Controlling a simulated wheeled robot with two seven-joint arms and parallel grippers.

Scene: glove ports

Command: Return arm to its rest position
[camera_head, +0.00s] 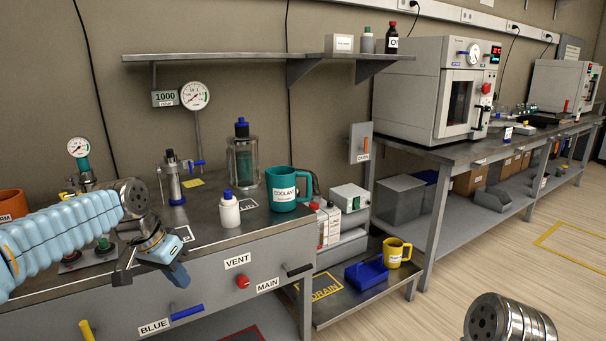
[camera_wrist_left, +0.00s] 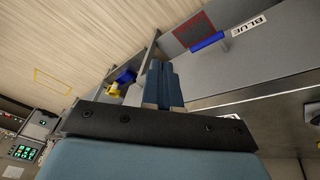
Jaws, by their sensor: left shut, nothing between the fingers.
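My left arm, in a pale blue ribbed sleeve, comes in from the left in the head view. Its gripper (camera_head: 177,274) hangs in front of the steel workbench's front edge, above the blue handle (camera_head: 187,313) and the BLUE label (camera_head: 153,327). Its blue fingers are shut with nothing between them; they also show side by side in the left wrist view (camera_wrist_left: 162,86). That view shows the blue handle (camera_wrist_left: 207,41) beyond the fingers, apart from them. A grey round joint of my right arm shows at the bottom right of the head view; my right gripper is out of view.
The bench holds a teal COOLANT mug (camera_head: 286,189), a white bottle with a blue cap (camera_head: 229,209) and a glass vessel (camera_head: 242,160). A lower shelf holds a blue tray (camera_head: 366,275) and a yellow mug (camera_head: 397,252). The floor at right is clear.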

